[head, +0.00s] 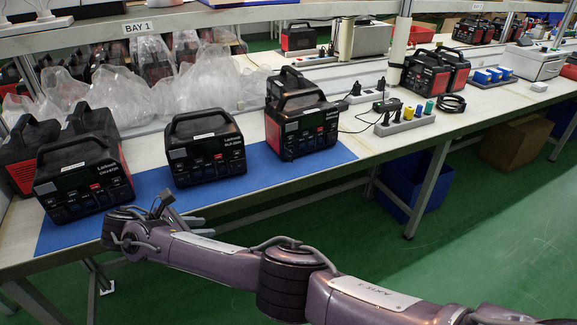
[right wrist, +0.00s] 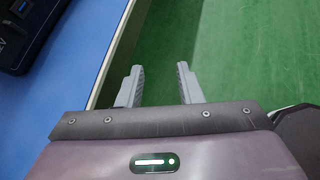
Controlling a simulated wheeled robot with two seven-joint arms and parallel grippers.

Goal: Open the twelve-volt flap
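Several black power stations with top handles and small front panels stand on the bench: one at the left (head: 84,182), one in the middle (head: 206,152) and one at the right (head: 303,130). Their fronts carry sockets, but the twelve-volt flap is too small to make out. My right gripper (head: 168,202) is in front of the gap between the left and middle stations, near the bench's front edge, apart from both. In the right wrist view its fingers (right wrist: 158,86) are spread with nothing between them. My left gripper is not in view.
A blue mat (head: 262,172) lies under the stations along the bench's front edge. Clear plastic bags (head: 150,75) fill the back. A grey block with coloured plugs (head: 405,122) is to the right. Green floor (right wrist: 240,50) shows beyond the edge.

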